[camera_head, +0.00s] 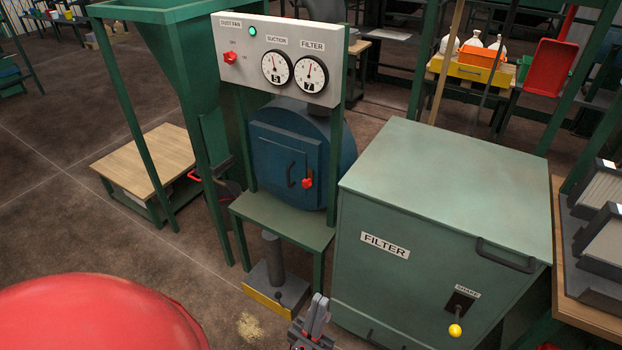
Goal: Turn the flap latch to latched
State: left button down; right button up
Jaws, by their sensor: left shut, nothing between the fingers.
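The red flap latch (307,183) sits on the right side of the square door of a round blue housing (266,150), beside a dark handle (290,175). The door looks closed. The latch is small here, and I cannot tell which way it is turned. My left gripper (319,300) shows at the bottom centre, its grey fingers pointing up and together. It is shut and empty, and appears below and apart from the latch. My right gripper is not in view.
A grey panel (282,32) with two gauges and a red switch (231,57) stands above the housing. A green filter cabinet (430,240) with a yellow-knobbed shake lever (455,330) is at right. A large red rounded object (95,315) fills the lower left. A green ledge (283,222) lies below the door.

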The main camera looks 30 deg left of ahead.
aim_at(306, 184)
jog(key=u, duration=0.4)
jog(key=i+j+u, duration=0.25)
jog(key=u, duration=0.15)
jog(key=i+j+u, duration=0.25)
jog(key=u, duration=0.2)
jog(key=i+j+u, duration=0.1)
jog(key=i+u, duration=0.3)
jog(key=i, duration=0.1)
